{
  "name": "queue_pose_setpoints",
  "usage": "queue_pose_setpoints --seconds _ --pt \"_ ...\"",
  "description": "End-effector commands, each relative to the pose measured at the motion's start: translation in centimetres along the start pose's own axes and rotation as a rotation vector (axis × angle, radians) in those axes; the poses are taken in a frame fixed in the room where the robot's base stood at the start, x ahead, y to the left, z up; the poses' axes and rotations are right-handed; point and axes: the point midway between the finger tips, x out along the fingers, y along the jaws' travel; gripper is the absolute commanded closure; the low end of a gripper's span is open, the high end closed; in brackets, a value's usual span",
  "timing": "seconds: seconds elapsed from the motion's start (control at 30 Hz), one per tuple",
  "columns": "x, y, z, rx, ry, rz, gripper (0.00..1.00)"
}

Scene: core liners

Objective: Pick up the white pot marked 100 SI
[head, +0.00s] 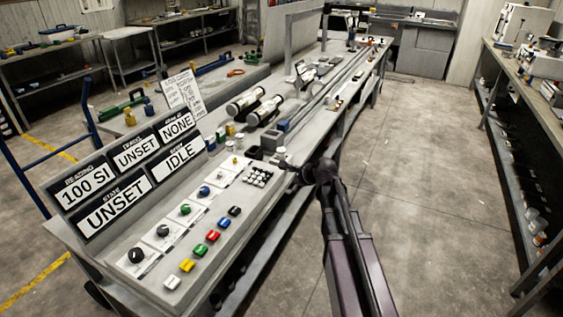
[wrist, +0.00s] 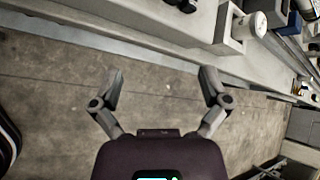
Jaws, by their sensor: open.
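A small white pot (wrist: 250,25) sits at a grey square block (wrist: 228,30) on the bench edge, at the upper right of the wrist view. A small white item by the grey block in the head view (head: 280,152) looks like the same pot. No marking is legible on it. My gripper (wrist: 162,80) is open and empty, its fingers over bare floor beside the bench, with the pot beyond its right finger. In the head view my gripper (head: 288,165) is small and dark at the bench's right edge. "100 SI" reads on a sign panel (head: 86,187) labelled READING.
A control panel (head: 190,230) with coloured buttons and knobs fills the near bench. Small pots (head: 239,142) and clear-and-white cylinders (head: 243,102) stand or lie farther along. A long rail (head: 335,85) runs down the bench. The floor aisle (head: 420,170) at right is clear.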

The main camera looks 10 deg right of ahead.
Motion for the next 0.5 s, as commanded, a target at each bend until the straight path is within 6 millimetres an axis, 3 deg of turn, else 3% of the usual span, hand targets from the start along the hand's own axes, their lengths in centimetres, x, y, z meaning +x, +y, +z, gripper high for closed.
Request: queue_pose_setpoints --seconds 0.1,0.3,0.5 --pt "1.4 -3.0 -1.1 0.240 -0.053 -0.090 0.04" --pt "2.1 -7.3 -2.7 0.604 -0.157 -0.209 0.04" --pt "2.2 -9.7 -3.7 0.823 -0.232 -0.268 0.04"
